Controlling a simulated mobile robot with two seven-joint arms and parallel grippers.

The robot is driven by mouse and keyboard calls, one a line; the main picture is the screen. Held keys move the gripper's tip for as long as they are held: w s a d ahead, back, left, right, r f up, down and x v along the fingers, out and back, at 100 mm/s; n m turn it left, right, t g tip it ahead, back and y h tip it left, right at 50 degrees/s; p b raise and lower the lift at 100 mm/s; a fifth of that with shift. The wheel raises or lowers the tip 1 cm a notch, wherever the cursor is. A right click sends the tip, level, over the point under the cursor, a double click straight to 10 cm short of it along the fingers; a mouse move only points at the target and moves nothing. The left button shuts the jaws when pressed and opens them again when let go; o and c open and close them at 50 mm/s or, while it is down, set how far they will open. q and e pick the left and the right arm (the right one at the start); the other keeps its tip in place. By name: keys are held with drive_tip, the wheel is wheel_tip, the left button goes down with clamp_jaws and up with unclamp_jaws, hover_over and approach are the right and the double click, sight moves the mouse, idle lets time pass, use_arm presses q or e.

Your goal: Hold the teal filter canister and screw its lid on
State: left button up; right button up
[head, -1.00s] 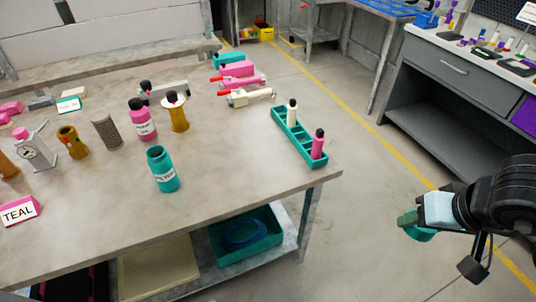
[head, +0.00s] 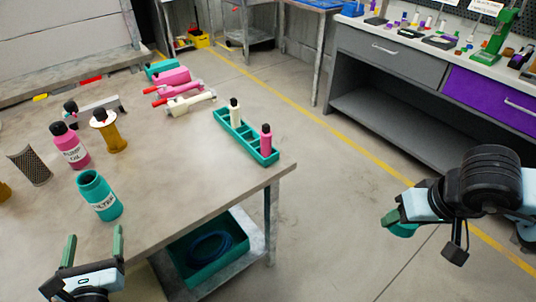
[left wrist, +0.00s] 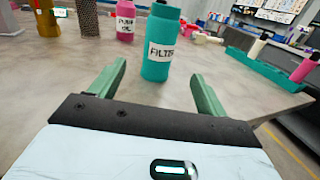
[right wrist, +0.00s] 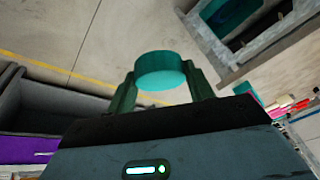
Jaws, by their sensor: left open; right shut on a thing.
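The teal filter canister (head: 99,196) stands upright and open-topped on the table, with a white FILTER label. My left gripper (head: 96,245) is open in front of it, near the table's front edge. In the left wrist view the canister (left wrist: 159,45) stands ahead, between the two spread fingers (left wrist: 155,88) and beyond their tips. My right gripper (head: 395,222) is out to the right, over the floor. It is shut on the teal lid (head: 403,230), which also shows between its fingers in the right wrist view (right wrist: 160,70).
A pink pump oil bottle (head: 70,147) and an amber bottle (head: 108,131) stand behind the canister. A teal tray (head: 268,157) with two bottles sits at the table's right edge. A teal bin (head: 207,262) is on the shelf below. Floor separates the table from the grey bench (head: 385,95).

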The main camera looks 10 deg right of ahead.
sight(98, 206)
use_arm(q)
drive_tip(key=shift+w+a+n, duration=0.2)
drive_tip(key=shift+n, duration=0.3)
use_arm(e)
drive_tip(key=shift+d+f, duration=0.1)
use_arm(q)
drive_tip(key=x, duration=0.5)
drive_tip(key=shift+w+p, duration=0.2)
drive_tip(key=shift+p, duration=0.1)
use_arm(e)
drive_tip(key=shift+r, duration=0.55)
use_arm(q)
drive_tip(key=shift+w+a, duration=0.2)
drive_tip(key=shift+w, duration=0.45)
